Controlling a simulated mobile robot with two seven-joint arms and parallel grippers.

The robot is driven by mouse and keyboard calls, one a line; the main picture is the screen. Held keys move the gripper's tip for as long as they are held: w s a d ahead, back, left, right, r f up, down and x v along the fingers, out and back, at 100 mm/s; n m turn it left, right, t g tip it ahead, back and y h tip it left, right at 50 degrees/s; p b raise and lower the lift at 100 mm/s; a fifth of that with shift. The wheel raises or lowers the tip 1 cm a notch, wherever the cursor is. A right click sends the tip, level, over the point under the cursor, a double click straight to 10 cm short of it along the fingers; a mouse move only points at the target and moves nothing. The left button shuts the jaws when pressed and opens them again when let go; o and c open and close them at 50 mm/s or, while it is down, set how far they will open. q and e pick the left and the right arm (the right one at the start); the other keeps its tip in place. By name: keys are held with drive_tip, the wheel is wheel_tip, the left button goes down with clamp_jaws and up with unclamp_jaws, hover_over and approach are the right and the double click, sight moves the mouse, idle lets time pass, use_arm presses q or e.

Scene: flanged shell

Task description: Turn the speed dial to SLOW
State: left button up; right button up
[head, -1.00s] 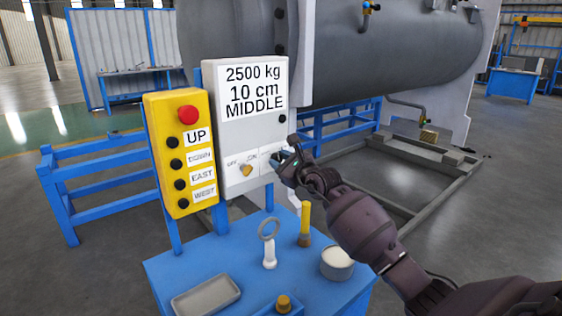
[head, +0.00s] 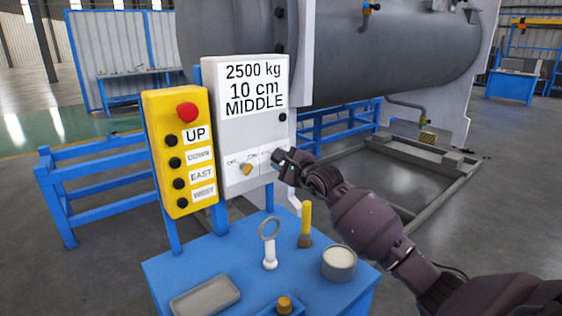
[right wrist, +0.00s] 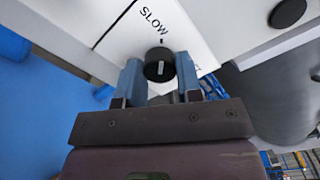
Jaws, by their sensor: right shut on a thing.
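The speed dial is a small black knob (right wrist: 159,68) with a white mark, on a white panel face in the right wrist view. The word SLOW (right wrist: 151,19) is printed above it with a short tick between. The white mark runs roughly up and down in the picture, close to in line with that tick. My right gripper (right wrist: 160,75) has its two blue-grey fingers on either side of the knob, shut on it. In the head view the right gripper (head: 279,159) is at the grey control box's (head: 240,135) lower right and hides the dial. My left gripper is not in view.
A yellow OFF/ON knob (head: 246,168) is just left of my gripper. A yellow button box (head: 180,150) with a red button stands further left. A blue table (head: 255,290) below holds a ring-topped white tool, a brush, a round tin and a grey tray.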

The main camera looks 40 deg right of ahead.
idle(0.3)
drive_tip(key=o, duration=0.9)
drive_tip(key=shift+o, duration=0.2)
drive_tip(key=s, duration=1)
drive_tip(key=shift+s+d, duration=0.4)
